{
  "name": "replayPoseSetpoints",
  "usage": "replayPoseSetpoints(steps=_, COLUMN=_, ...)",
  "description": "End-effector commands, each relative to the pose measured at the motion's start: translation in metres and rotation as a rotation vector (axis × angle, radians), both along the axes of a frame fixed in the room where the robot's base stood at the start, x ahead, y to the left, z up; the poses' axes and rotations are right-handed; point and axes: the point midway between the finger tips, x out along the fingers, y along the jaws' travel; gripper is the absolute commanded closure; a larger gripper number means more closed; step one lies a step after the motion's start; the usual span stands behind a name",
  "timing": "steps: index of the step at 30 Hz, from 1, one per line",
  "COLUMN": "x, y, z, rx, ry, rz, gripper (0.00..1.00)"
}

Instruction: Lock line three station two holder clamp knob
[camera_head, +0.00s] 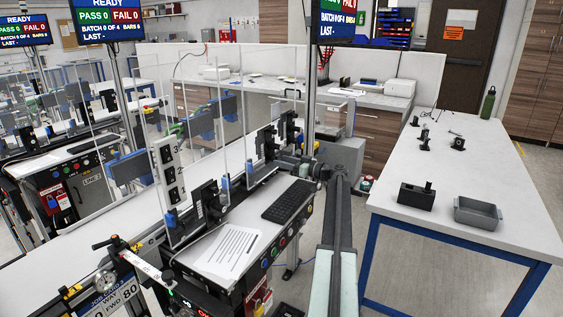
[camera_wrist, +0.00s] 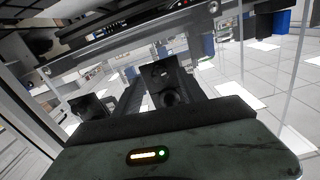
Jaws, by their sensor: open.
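In the head view my arm reaches forward, and my gripper (camera_head: 306,166) is beside the far end of the near conveyor bench, small and partly hidden. Black holders stand along this bench, one near (camera_head: 210,200) and one farther back (camera_head: 267,143). In the wrist view my gripper (camera_wrist: 160,97) is open. A black block with a round knob-like part (camera_wrist: 170,98) shows ahead, around the space between the dark fingers; I cannot tell whether it touches them. Which clamp knob it is cannot be read.
Clear upright panels (camera_head: 235,115) rise along the bench. A keyboard (camera_head: 289,201) and a printed sheet (camera_head: 230,249) lie on it. A machine labelled LINE 3 (camera_head: 92,181) stands left. A white table (camera_head: 435,175) at right holds a grey tray (camera_head: 478,213) and small black parts.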

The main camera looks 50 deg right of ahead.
Motion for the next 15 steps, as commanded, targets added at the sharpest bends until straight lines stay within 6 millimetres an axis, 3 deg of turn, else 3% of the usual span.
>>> replayPoseSetpoints(steps=3, x=0.0140, y=0.0028, z=0.0000, rx=0.000, ry=0.000, rz=0.001, gripper=0.52)
replayPoseSetpoints(steps=10, x=0.0157, y=0.0033, z=-0.0001, rx=0.000, ry=0.000, rz=-0.001, gripper=0.52)
replayPoseSetpoints(steps=11, x=0.0157, y=0.0033, z=-0.0001, rx=0.000, ry=0.000, rz=-0.001, gripper=0.57)
replayPoseSetpoints(steps=15, x=0.0153, y=0.0032, z=-0.0001, rx=0.000, ry=0.000, rz=-0.001, gripper=0.96)
